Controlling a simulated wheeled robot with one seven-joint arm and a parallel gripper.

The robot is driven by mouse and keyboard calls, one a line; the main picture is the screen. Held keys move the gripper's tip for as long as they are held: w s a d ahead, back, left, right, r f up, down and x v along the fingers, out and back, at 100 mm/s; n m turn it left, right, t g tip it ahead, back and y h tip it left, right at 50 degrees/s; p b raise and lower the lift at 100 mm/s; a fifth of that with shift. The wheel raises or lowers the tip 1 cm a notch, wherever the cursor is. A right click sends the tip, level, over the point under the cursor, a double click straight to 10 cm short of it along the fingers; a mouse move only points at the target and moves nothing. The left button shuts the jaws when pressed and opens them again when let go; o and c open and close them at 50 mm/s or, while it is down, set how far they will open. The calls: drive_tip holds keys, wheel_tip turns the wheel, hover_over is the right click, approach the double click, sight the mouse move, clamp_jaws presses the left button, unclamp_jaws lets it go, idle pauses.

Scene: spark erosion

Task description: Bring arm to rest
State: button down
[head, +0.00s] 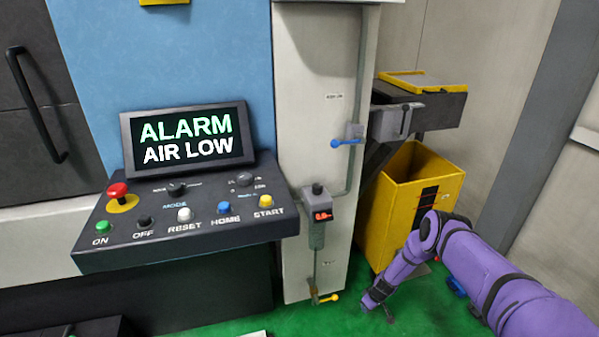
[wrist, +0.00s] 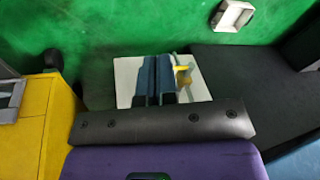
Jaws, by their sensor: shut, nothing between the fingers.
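My purple arm (head: 465,260) reaches in from the right in the head view and bends down low over the green floor. My gripper (head: 388,312) is at its lower end, in front of the yellow bin and right of the white column; it shows small there. In the wrist view my gripper (wrist: 157,62) has its two dark blue fingers close side by side, shut and empty. A white surface (wrist: 125,75) lies behind the fingers, with a small yellow part (wrist: 183,76) just right of them.
The yellow bin (head: 392,212) stands close behind my arm. The white column (head: 310,150) carries a blue lever (head: 338,143) and a low yellow lever (head: 333,297). A control panel (head: 180,215) with an "ALARM AIR LOW" screen (head: 187,137) juts out at left. Green floor (head: 410,315) is around my gripper.

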drive_tip(key=w+r, duration=0.4)
drive_tip(key=r, duration=0.6)
drive_tip(key=w+r+t, duration=0.1)
drive_tip(key=w+r, duration=0.3)
drive_tip(key=r, duration=0.7)
drive_tip(key=w+r, duration=0.4)
drive_tip(key=r, duration=0.6)
drive_tip(key=s+r+m+h, duration=0.1)
drive_tip(key=s+r, duration=0.2)
drive_tip(key=r, duration=1.2)
drive_tip(key=s+r+m, duration=0.1)
drive_tip(key=s+r, duration=0.1)
drive_tip(key=r, duration=1.3)
drive_tip(key=s+d+r+m+t+h, duration=0.1)
drive_tip(key=s+r+m+t, duration=0.1)
drive_tip(key=s+r, duration=1.85)
drive_tip(key=s+d+r+m, duration=0.1)
drive_tip(key=s+r, duration=0.1)
drive_tip(key=s, duration=1.1)
drive_tip(key=s+d+r+m+t+h, duration=0.1)
drive_tip(key=s+r+m, duration=0.1)
drive_tip(key=s, duration=1.1)
drive_tip(key=shift+r+t, duration=0.3)
drive_tip(key=shift+r, duration=0.55)
